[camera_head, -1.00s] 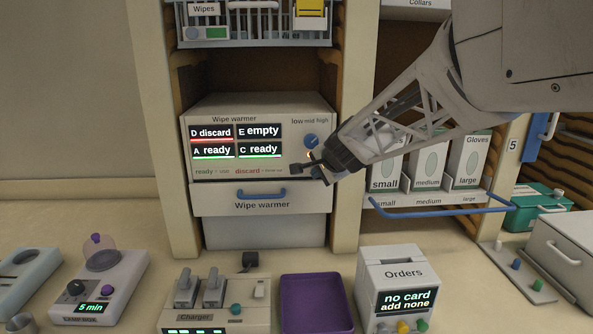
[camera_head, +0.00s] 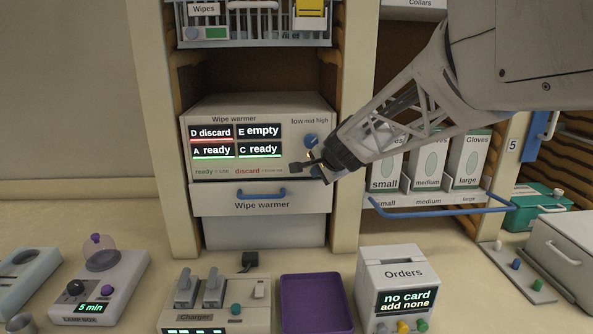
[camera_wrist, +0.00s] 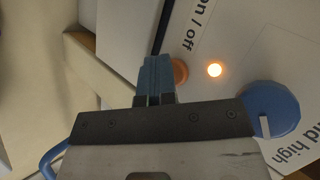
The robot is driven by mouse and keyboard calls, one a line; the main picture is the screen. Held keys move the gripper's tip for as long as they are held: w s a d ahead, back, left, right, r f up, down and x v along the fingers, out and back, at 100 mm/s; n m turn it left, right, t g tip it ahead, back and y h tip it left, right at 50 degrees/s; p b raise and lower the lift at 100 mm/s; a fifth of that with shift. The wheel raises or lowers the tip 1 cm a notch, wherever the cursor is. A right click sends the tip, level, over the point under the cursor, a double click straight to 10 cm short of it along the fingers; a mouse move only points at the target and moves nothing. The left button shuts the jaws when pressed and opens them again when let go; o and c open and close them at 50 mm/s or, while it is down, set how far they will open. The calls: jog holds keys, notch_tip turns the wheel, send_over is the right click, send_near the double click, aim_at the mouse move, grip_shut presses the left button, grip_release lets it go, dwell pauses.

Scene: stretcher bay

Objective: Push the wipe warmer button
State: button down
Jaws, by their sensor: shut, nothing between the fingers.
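The wipe warmer (camera_head: 225,108) is a beige box in the shelf bay, with lit pocket readings and a blue dial (camera_head: 311,140). In the wrist view an orange-brown round button (camera_wrist: 180,72) sits by the "on / off" label, partly hidden by my fingers. A small lamp (camera_wrist: 214,69) beside it glows orange. My gripper (camera_wrist: 154,62) is shut and empty, its blue fingertips overlapping the button's left side in the picture; I cannot tell whether they touch it. In the head view my gripper (camera_head: 309,167) is at the warmer's lower right front, hiding the button.
A drawer with a blue handle (camera_head: 261,194) is below the panel. Glove boxes (camera_head: 427,165) and a blue rail (camera_head: 440,210) lie to the right. A purple tray (camera_head: 316,303), charger (camera_head: 215,305) and orders box (camera_head: 398,290) stand on the counter below.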

jog(key=shift+w, duration=0.2)
dwell(0.3)
jog(key=shift+s, duration=3.5)
jog(key=s+d+f+n+g+h, duration=0.1)
jog(key=s+d+f+n+g, duration=0.1)
jog(key=s, duration=1)
jog(key=s+d+f+n+g+h, duration=0.1)
jog(key=s+n, duration=0.4)
jog(key=s, duration=0.7)
jog(key=s+d+f+n+g+h, duration=0.2)
jog(key=s+d+f+n+g, duration=0.1)
jog(key=s, duration=0.9)
jog(key=shift+d+f+n, duration=0.4)
jog(key=shift+d+f, duration=0.2)
jog(key=shift+d, duration=0.15)
